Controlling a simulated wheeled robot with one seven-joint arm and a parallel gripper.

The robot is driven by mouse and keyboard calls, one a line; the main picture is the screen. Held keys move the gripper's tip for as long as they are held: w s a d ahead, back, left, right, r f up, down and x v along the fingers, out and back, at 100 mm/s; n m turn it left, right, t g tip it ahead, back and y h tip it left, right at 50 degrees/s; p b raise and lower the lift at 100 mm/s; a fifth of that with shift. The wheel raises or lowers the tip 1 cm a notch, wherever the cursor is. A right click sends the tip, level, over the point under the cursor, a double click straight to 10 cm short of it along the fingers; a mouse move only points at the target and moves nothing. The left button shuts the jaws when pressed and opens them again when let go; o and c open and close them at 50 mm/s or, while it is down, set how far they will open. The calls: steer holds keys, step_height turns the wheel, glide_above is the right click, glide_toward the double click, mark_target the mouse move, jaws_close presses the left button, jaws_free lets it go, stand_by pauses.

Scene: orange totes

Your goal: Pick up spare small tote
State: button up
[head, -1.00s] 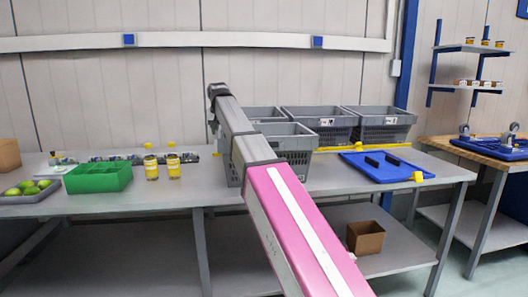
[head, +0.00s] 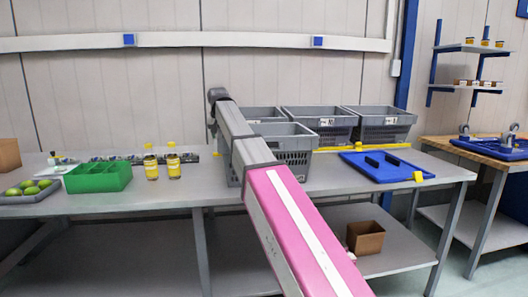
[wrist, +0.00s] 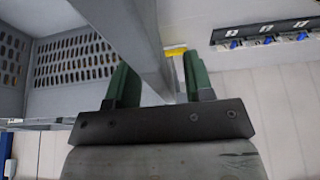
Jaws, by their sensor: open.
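The nearest grey small tote (head: 298,150), with slotted walls, stands on the workbench in the head view, partly hidden by my arm. In the wrist view a grey tote with slotted inner walls (wrist: 75,60) fills the left side. My gripper (wrist: 160,72) is open there, with its two green fingers apart. A grey tote wall edge runs down between the fingers, with one finger toward the tote's inside and one outside. I cannot tell whether either finger touches it. In the head view my gripper is hidden behind my arm and the tote.
More grey totes (head: 318,118) stand in a row behind. A blue tray (head: 375,173) with black handles lies to the right. A green bin (head: 98,177), two yellow-capped jars (head: 174,165) and a tray of green fruit (head: 25,198) are on the left.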

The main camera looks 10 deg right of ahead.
jaws_close()
steer(key=shift+r, duration=0.2)
